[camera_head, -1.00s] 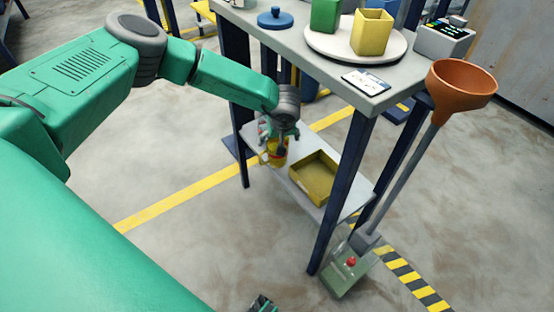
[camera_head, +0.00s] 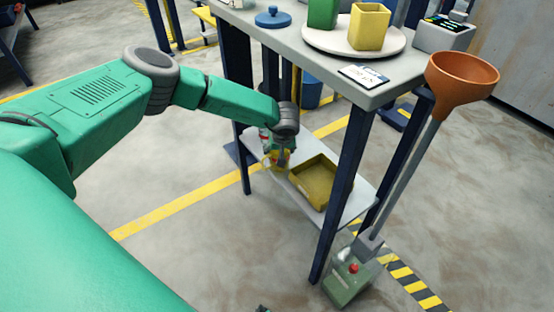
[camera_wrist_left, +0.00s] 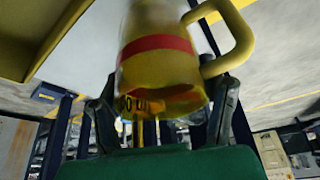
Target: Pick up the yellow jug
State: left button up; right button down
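The yellow jug (camera_head: 277,160) stands on the lower shelf of the table, partly hidden by my left gripper (camera_head: 283,150). In the left wrist view the jug (camera_wrist_left: 165,65) has a red band and a handle at the right. My left gripper (camera_wrist_left: 165,115) is open there, its dark fingers spread on either side of the jug near its open end, one on the handle side. Contact cannot be made out. A small dark tip (camera_head: 262,309), perhaps of my right gripper, shows at the bottom edge of the head view.
A yellow tray (camera_head: 332,174) sits right of the jug on the shelf (camera_head: 300,207). Navy table legs (camera_head: 342,200) flank the shelf. The tabletop (camera_head: 290,37) above holds a round board with green and yellow containers.

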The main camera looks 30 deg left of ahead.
pick_arm(q)
jog(key=shift+a, duration=0.15)
jog(key=shift+c, duration=1.1)
jog(key=shift+s+a+f, duration=0.15)
jog(key=shift+a+f, duration=0.05)
jog(key=shift+a, duration=0.15)
jog(key=shift+c, duration=0.6)
pick_arm(e)
jog(key=shift+a+r, duration=0.2)
jog(key=shift+a, duration=0.2)
